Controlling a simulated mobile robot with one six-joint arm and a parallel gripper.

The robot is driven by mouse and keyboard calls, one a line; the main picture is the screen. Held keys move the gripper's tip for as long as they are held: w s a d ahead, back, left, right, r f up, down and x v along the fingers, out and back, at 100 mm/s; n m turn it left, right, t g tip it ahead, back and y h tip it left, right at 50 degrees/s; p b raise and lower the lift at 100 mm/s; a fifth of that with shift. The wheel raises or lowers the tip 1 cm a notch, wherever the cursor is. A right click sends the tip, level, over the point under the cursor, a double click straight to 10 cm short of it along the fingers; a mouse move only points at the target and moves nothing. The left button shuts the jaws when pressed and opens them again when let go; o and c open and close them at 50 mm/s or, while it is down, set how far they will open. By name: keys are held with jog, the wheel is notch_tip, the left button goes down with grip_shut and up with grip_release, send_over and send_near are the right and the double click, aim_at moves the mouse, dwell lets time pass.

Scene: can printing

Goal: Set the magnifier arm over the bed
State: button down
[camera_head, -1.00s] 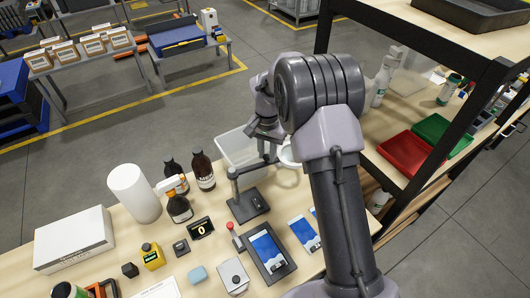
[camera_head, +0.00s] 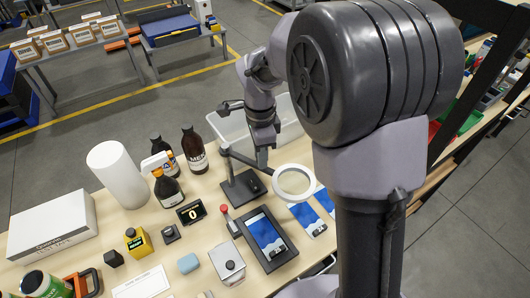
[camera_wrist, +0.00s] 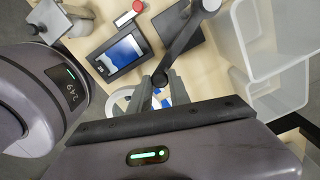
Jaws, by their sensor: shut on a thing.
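The magnifier has a dark stand (camera_head: 243,187), a dark swing arm and a white ring lens (camera_head: 293,182). The ring hangs behind and right of the bed (camera_head: 266,240), over blue-printed sheets, not over the bed. The bed is a dark frame with a blue-printed sheet on it; it also shows in the wrist view (camera_wrist: 120,54). My gripper (camera_head: 262,158) is shut on the magnifier arm between stand and ring. In the wrist view the swing arm (camera_wrist: 186,38) runs down to my fingers (camera_wrist: 166,88), and the ring (camera_wrist: 119,99) is partly hidden.
A clear bin (camera_head: 230,128) stands behind the stand. Dark bottles (camera_head: 194,150), a white roll (camera_head: 118,175) and a counter display (camera_head: 191,212) stand to the left. A red-knobbed lever (camera_head: 225,211) sits at the bed's left edge. A grey box (camera_head: 227,262) is beside it.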

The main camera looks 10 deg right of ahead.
jog(key=a+m+b, duration=0.1)
jog(key=s+a+m, duration=0.1)
jog(key=shift+s+f+m+b, duration=0.15)
jog(key=shift+s+m+b, duration=0.15)
jog(key=shift+b, duration=0.1)
jog(key=shift+s+a+m+b, duration=0.3)
jog(key=shift+a+m+b, duration=0.1)
jog(key=shift+a+m, duration=0.25)
jog(key=shift+s+a+m+b, duration=0.3)
jog(key=shift+a+m+b, duration=0.1)
jog(key=shift+a+m, duration=0.25)
jog(key=c, duration=1.2)
grip_release()
notch_tip(320, 180, up, 18)
jog(key=p, duration=0.5)
jog(key=shift+f, duration=0.15)
